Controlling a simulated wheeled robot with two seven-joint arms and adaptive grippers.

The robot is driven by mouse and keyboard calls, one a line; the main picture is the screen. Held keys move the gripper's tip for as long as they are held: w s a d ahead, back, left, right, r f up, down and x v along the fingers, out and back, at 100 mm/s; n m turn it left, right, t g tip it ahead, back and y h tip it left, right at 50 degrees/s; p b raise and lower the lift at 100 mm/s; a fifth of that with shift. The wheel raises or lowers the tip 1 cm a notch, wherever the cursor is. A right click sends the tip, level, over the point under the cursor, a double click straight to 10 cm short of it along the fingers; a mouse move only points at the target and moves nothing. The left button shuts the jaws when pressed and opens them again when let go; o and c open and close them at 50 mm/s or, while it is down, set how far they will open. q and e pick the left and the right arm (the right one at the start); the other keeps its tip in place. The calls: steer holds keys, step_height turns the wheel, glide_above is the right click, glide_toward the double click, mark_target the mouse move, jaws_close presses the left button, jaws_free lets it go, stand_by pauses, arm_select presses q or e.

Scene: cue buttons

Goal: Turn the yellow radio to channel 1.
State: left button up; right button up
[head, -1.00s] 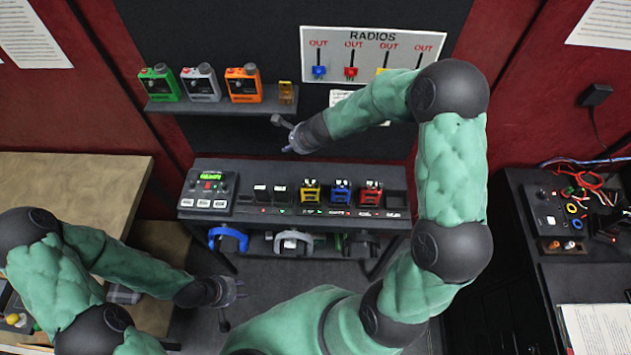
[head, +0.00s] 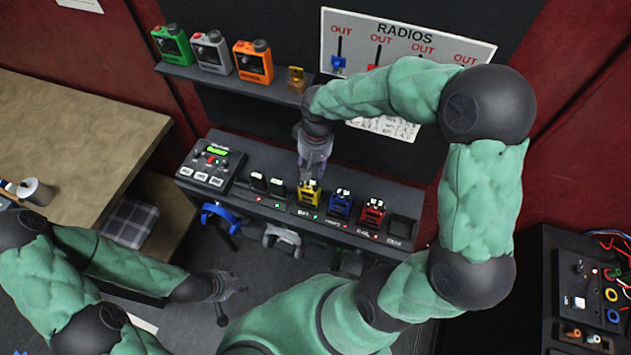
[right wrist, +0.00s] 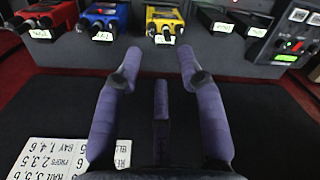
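The yellow radio (head: 309,194) stands in a charger slot on the dark console, between the black slots and the blue radio (head: 340,204). My right gripper (head: 312,172) is just above and behind it, pointing down toward it.
The red radio (head: 371,214) stands right of the blue one. A control box (head: 211,164) with a green display is at the console's left end. Green, grey and orange radios sit on the shelf (head: 220,80) above. A labelled sheet (right wrist: 70,158) shows near the right gripper.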

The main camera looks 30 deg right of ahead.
mark_target(315, 186)
steer(key=shift+n+h, duration=0.3)
steer(key=f, duration=1)
steer(key=shift+d+f, duration=0.35)
steer(key=shift+f, duration=0.05)
jaws_close()
